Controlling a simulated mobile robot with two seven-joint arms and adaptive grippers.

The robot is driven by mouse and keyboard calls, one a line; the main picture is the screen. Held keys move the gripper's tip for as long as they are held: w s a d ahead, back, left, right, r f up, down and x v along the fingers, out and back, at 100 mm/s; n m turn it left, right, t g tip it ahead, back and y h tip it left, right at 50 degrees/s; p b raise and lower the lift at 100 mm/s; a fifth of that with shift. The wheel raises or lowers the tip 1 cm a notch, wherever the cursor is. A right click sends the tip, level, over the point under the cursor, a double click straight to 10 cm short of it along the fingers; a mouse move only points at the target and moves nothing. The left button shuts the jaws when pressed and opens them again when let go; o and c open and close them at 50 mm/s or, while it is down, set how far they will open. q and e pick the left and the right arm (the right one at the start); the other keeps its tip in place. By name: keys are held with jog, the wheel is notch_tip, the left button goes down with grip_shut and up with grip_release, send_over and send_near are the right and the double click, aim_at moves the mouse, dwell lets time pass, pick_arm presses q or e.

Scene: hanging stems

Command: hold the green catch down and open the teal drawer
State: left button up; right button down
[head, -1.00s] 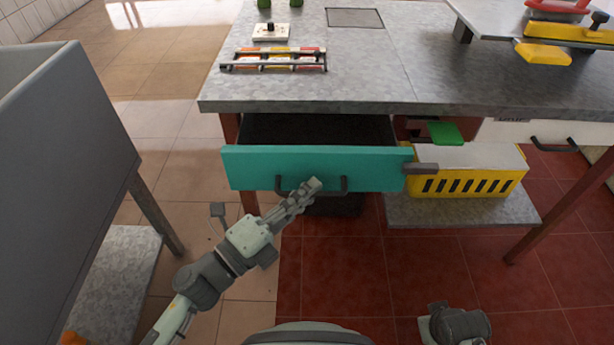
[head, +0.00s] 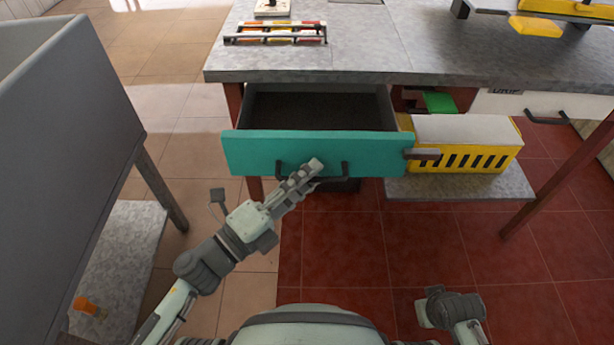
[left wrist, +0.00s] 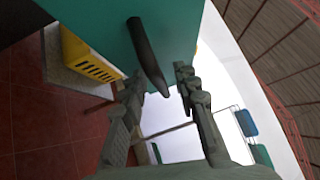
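The teal drawer (head: 240,153) is partly pulled out from under the grey worktop, and its dark inside shows. It has a dark bar handle (head: 345,171) on its front. My left gripper (head: 311,168) is at this handle. In the left wrist view the handle (left wrist: 147,52) lies between the fingers of my left gripper (left wrist: 160,75), which stand apart with gaps visible beside the bar. The green catch (head: 440,102) is right of the drawer under the worktop, with nothing of mine on it. My right gripper is not in view; only part of my right arm shows at the bottom.
A yellow slotted crate (head: 465,157) stands on a low shelf right of the drawer, near a grey piece at the drawer's right end. A large grey bin (head: 65,160) stands at the left. The red tiled floor (head: 400,250) before the drawer is clear.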

pick_arm(q)
jog(key=r+v, duration=0.1)
jog(key=v, duration=0.6)
jog(key=shift+s+a+f, duration=0.15)
jog(key=shift+s+f, duration=0.05)
jog(key=shift+f, duration=0.3)
